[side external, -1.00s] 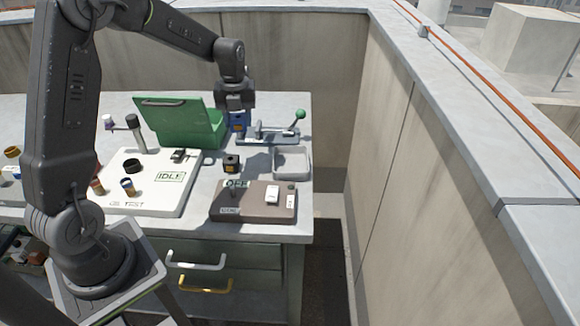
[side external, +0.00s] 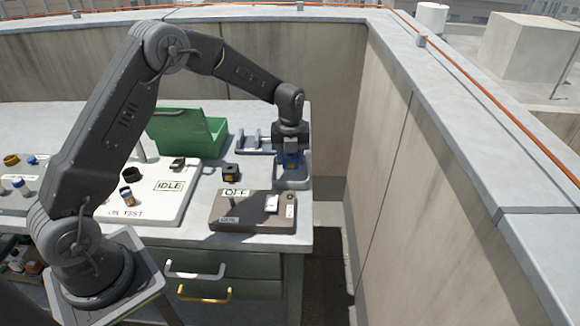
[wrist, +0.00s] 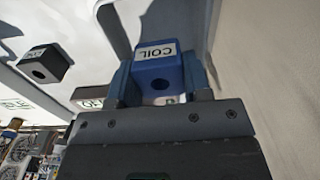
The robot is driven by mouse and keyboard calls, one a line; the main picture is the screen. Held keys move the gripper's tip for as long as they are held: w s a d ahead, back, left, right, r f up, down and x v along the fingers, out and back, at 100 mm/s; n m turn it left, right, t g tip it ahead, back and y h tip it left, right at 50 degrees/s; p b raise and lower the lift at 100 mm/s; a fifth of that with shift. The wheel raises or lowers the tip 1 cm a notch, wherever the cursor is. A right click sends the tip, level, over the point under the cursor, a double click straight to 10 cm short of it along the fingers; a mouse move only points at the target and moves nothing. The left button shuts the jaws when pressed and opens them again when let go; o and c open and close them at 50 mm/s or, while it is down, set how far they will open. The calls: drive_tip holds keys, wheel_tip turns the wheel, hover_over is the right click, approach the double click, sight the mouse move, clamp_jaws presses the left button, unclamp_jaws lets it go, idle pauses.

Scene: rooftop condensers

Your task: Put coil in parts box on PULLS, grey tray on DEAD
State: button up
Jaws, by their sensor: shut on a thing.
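My gripper (side external: 290,164) is shut on a blue coil (wrist: 158,66), a block with a white COIL label and a round hole. In the side view my gripper is low over the grey tray (side external: 293,186) at the table's right edge and partly hides it. I cannot tell whether the coil touches the tray. A black coil block (side external: 231,173) stands on the table left of the tray; it also shows in the wrist view (wrist: 45,64). The green parts box (side external: 187,130) is at the back with its lid up. I cannot read PULLS or DEAD anywhere.
A clamp fixture (side external: 254,142) stands behind the tray, partly hidden by my arm. A brown switch box (side external: 252,212) marked OFF is in front. A white test board (side external: 160,202) marked IDLE lies left. A wall stands to the right.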

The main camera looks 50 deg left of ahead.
sight(290, 176)
drive_tip(key=shift+f, duration=1.75)
drive_tip(key=shift+f, duration=0.1)
drive_tip(key=o, duration=1.1)
drive_tip(key=shift+f, duration=0.1)
drive_tip(key=shift+o, duration=0.2)
